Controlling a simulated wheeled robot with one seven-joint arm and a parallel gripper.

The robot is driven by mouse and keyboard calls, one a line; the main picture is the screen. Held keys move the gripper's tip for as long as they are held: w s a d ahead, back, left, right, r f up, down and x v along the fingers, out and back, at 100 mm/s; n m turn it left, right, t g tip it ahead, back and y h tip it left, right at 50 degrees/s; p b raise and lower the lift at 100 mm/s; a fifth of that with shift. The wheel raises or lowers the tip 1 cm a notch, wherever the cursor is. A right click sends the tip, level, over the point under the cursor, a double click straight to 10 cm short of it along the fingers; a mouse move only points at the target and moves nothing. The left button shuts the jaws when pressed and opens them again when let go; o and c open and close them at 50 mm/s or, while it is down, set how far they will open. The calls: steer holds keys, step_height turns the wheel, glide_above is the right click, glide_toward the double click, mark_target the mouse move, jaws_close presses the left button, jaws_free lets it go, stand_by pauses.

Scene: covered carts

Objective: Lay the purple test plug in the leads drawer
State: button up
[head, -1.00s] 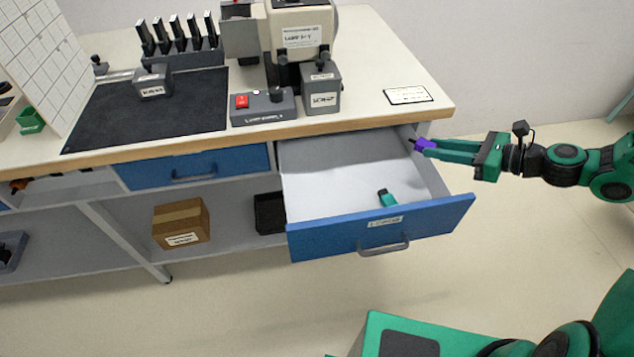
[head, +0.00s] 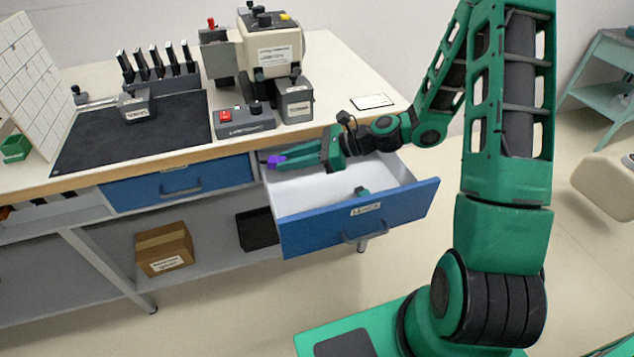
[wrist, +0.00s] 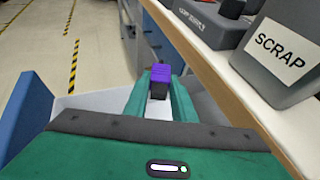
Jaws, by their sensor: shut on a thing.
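The purple test plug (head: 277,160) is held between the fingertips of my gripper (head: 275,164), above the back left of the open drawer. The open leads drawer (head: 360,223) has a blue front with a label too small to read surely, and a white inside. A small teal item (head: 361,191) lies on its floor. My gripper hides part of the drawer's back.
The bench top edge (head: 190,157) runs just behind my gripper. A grey SCRAP box (wrist: 275,55) and a switch box (head: 243,120) stand near that edge. A shut blue drawer (head: 180,187) is to the left. Most of the open drawer's floor is clear.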

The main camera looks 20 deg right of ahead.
steer(key=shift+a, duration=0.35)
steer(key=shift+s, duration=0.1)
glide_above(329, 189)
step_height(329, 189, down, 7)
steer(key=shift+f, duration=2)
steer(key=shift+f, duration=0.25)
